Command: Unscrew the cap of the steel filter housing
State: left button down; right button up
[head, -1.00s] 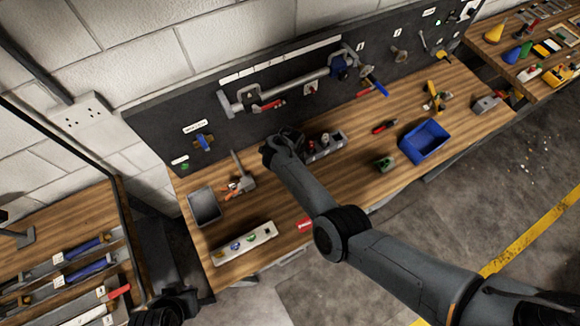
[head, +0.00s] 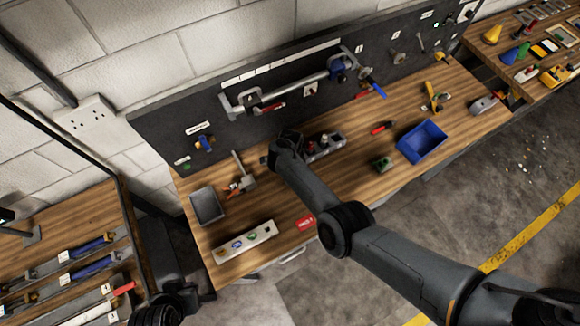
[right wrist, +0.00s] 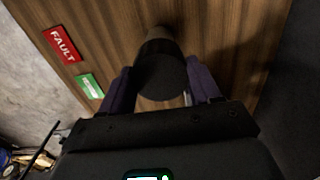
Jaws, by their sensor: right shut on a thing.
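In the right wrist view a dark, round cap (right wrist: 162,78) faces the camera, with a grey-brown cylindrical body partly showing beyond it; I take this to be the filter housing. My right gripper (right wrist: 159,70) has one purple-grey finger on each side of the cap and is shut on it. In the head view my right arm comes in from the right and ends over the bench's middle, where its wrist hides the fingers and the housing. Part of my left arm shows at the bottom left; its fingers cannot be made out.
On the wooden bench are a grey tray (head: 207,206), a pale panel with coloured marks (head: 245,241), a red label (head: 305,223) and a blue bin (head: 422,142). A clamp and bar (head: 295,88) are at the dark backboard.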

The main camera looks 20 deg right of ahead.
jog(key=shift+d+r+n+p, duration=0.1)
jog(key=shift+r+n+p, duration=0.1)
jog(key=shift+n+p, duration=0.55)
jog(key=shift+n, duration=0.85)
jog(key=shift+f+n, duration=0.15)
jog(key=shift+n, duration=0.35)
jog(key=shift+n, duration=2.4)
